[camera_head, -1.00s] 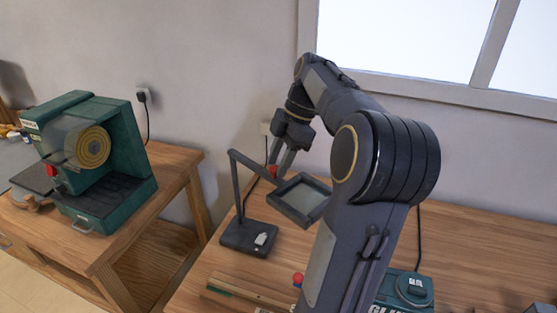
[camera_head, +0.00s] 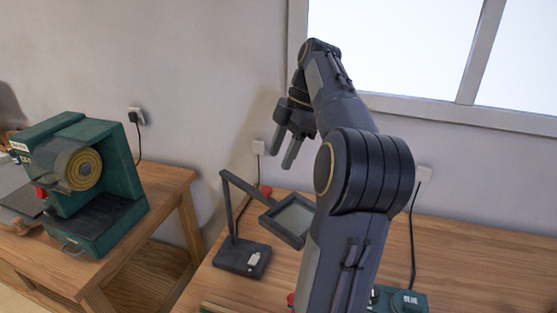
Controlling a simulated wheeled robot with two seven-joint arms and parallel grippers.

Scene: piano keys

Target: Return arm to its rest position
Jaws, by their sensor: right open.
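My right arm rises through the middle of the head view. My right gripper (camera_head: 287,153) is open and empty, with its fingers pointing down. It is in the air above and behind the desk lamp (camera_head: 242,257), apart from it. The lamp's square head (camera_head: 292,219) is just left of my forearm. My left gripper is not in view. No piano keys can be made out.
A wooden workbench (camera_head: 470,255) runs along the wall under a window. A teal machine (camera_head: 400,300) is partly hidden behind my arm. A green sanding machine (camera_head: 90,180) stands on another wooden table at left. Sockets with cables are on the wall.

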